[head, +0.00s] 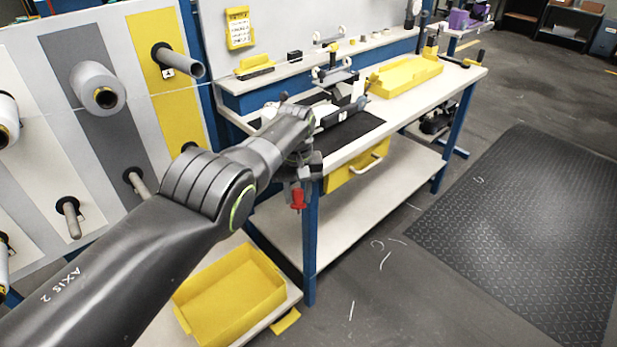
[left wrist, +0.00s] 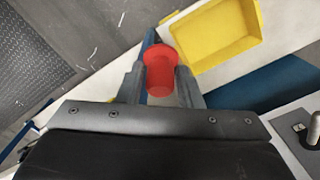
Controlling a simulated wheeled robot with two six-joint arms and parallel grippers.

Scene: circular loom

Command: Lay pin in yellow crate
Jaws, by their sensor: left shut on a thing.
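The red pin (head: 298,199) hangs from my left gripper (head: 299,184), which is shut on it. In the left wrist view the pin (left wrist: 160,72) sits between the two fingers of the gripper (left wrist: 160,85). The yellow crate (head: 191,292) is on a low shelf at the bottom of the head view, lower and to the left of the pin. Its visible inside looks empty. It also shows in the left wrist view (left wrist: 235,58), beyond the pin and to the right, apart from it. My right gripper is in neither view.
A workbench (head: 341,155) with a blue leg (head: 309,250) stands beside the gripper. It carries a black mat and a yellow tray (head: 408,75). A peg board (head: 115,165) with spools stands at left. A small yellow piece (head: 286,321) lies near the crate. Floor at right is open.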

